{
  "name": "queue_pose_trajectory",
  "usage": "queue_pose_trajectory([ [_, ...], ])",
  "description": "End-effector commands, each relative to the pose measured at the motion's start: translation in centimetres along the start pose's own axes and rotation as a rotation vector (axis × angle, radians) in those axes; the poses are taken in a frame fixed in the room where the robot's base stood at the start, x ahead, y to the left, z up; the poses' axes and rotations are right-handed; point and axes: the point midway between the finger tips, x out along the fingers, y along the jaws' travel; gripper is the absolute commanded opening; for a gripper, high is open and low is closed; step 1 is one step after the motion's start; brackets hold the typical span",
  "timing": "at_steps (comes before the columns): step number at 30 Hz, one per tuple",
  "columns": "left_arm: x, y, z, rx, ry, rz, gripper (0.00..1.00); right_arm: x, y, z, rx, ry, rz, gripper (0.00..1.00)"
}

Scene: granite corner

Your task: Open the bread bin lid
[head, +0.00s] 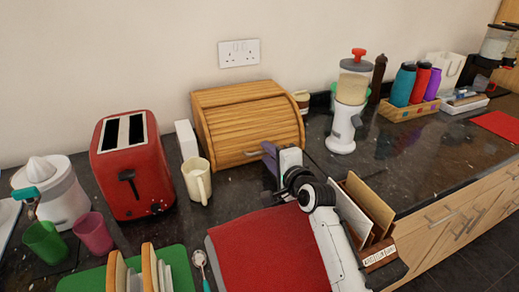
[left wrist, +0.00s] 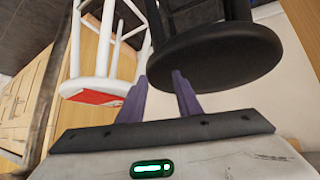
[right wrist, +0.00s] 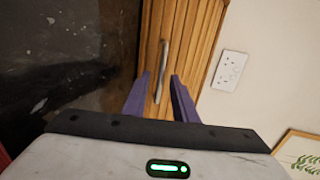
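The wooden roll-top bread bin (head: 245,115) stands against the wall at the back of the counter, its slatted lid down. A small metal handle (head: 254,152) sits low on its front. My right gripper (head: 268,158) is just in front of the bin, near the handle. In the right wrist view the handle (right wrist: 163,65) lies in line with the gap between my spread right fingers (right wrist: 160,77). I cannot tell whether its end is between them; neither finger clearly touches it. My left gripper (left wrist: 159,77) is open and empty, away from the counter, facing stools.
A red toaster (head: 131,165), cream mug (head: 196,180) and white box (head: 186,139) stand left of the bin. A white grinder (head: 343,125) is to its right. A red mat (head: 265,250) and a file holder (head: 366,215) are near my right arm. A black stool (left wrist: 215,55) is before my left gripper.

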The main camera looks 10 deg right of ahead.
Motion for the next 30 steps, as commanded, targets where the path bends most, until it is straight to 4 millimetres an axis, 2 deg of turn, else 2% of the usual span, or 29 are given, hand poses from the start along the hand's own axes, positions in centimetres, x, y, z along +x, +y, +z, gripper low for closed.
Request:
queue_pose_trajectory([
  [10,0.19,-0.06,-0.6,0.002,0.011,-0.001,0.31,0.14,0.09,-0.26,0.0,0.005,0.0,0.26],
  [15,0.16,-0.04,-0.53,0.001,0.01,0.0,0.31,0.14,0.09,-0.25,0.0,0.005,0.0,0.0],
  [30,0.01,0.03,-0.15,0.0,0.003,0.0,0.31,0.13,0.09,-0.22,0.0,0.004,0.0,0.0],
])
